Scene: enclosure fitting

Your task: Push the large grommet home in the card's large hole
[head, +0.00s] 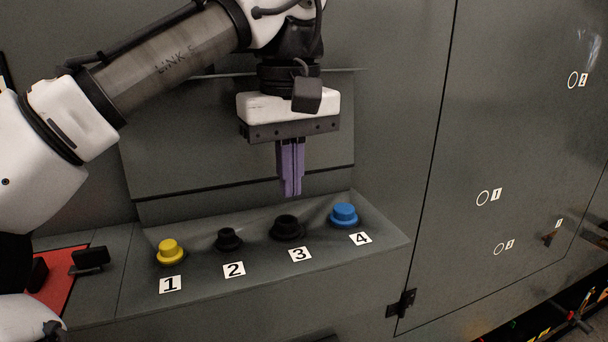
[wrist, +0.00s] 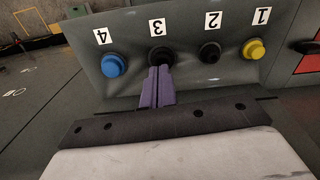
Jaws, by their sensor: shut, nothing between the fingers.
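My gripper (head: 292,190) has purple fingers pressed together, pointing down, with nothing between them. In the head view the fingertips hang above the large black round piece (head: 287,229) at label 3, with a visible gap. This is the larger of two black pieces on the sloping grey ledge and looks like the large grommet. In the wrist view the fingers (wrist: 157,77) overlap the near edge of that black piece (wrist: 161,56); contact cannot be told there. A smaller black piece (head: 229,239) sits at label 2. I cannot make out a separate card or how deep the large piece sits.
A yellow piece (head: 169,251) at label 1 and a blue piece (head: 344,215) at label 4 stand on the same ledge (head: 130,290). A grey wall rises behind. A red panel (head: 62,281) with black handles lies left. A hinged grey door (head: 520,170) is at right.

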